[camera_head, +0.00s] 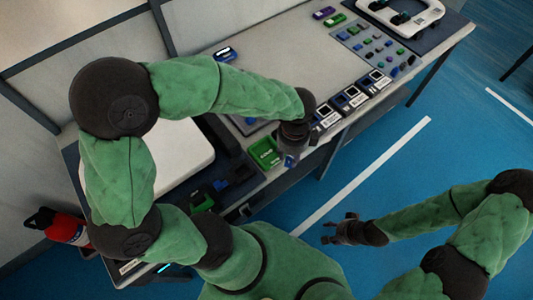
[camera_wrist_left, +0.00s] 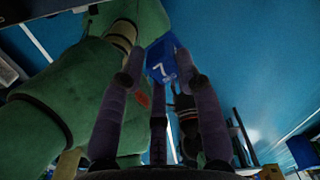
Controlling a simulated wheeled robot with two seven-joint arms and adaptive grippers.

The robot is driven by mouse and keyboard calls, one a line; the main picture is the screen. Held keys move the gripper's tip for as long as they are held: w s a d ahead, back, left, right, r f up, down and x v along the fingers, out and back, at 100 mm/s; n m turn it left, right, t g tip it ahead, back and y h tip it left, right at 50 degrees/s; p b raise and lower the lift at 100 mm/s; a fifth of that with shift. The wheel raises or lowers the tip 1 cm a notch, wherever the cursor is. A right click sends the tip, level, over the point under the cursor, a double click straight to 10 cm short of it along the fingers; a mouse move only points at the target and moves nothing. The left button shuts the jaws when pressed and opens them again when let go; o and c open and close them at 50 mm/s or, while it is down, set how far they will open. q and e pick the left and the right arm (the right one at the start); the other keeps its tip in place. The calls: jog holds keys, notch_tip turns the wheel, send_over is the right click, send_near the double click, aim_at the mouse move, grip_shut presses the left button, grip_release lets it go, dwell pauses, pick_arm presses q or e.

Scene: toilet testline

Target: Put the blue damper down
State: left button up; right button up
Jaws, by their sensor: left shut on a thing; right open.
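The blue damper (camera_wrist_left: 162,58), with a white mark like a 7 on it, is between the fingertips of my left gripper (camera_wrist_left: 161,82) in the left wrist view. In the head view my left gripper (camera_head: 290,152) is low over the front edge of the table, just right of a green bin (camera_head: 264,152). A small blue piece of the damper (camera_head: 290,161) shows below its fingers. I cannot tell whether the damper touches anything beneath it. My right gripper (camera_head: 338,232) is open and empty over the blue floor, away from the table.
Several labelled dark boxes (camera_head: 351,97) line the table's front edge. A grey board with small coloured parts (camera_head: 376,50) and a white toilet seat (camera_head: 402,14) lie farther right. A blue box (camera_head: 225,54) stands at the back. The middle tabletop (camera_head: 285,60) is clear.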

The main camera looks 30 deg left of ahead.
aim_at(286, 163)
pick_arm(q)
jog(key=s+m, duration=0.1)
jog(key=m, duration=0.1)
jog(key=s+r+m, duration=0.1)
jog(key=s+m, duration=0.1)
jog(key=shift+s+d+m, duration=0.1)
jog(key=shift+d+m, duration=0.1)
jog(key=shift+m, duration=0.2)
jog(key=s+a+n+p, duration=0.1)
jog(key=s+a+n, duration=0.1)
jog(key=s+a, duration=0.1)
jog(key=shift+n, duration=0.6)
jog(key=w+a+f+b, duration=0.1)
jog(key=w+a+f, duration=0.1)
jog(key=w+f, duration=0.1)
jog(key=w+a+f+b, duration=0.2)
jog(key=w+a+f, duration=0.1)
jog(key=w, duration=0.1)
jog(key=w+a+f+b, duration=0.1)
jog(key=w+a+f, duration=0.2)
jog(key=shift+w+f, duration=0.25)
jog(key=shift+f, duration=0.05)
jog(key=shift+w+a+f+b, duration=0.1)
jog(key=shift+f+b, duration=0.35)
jog(key=shift+f, duration=0.45)
jog(key=shift+w+a+f+b, duration=0.1)
jog(key=shift+f+b, duration=0.35)
jog(key=shift+f, duration=0.45)
jog(key=shift+f, duration=0.1)
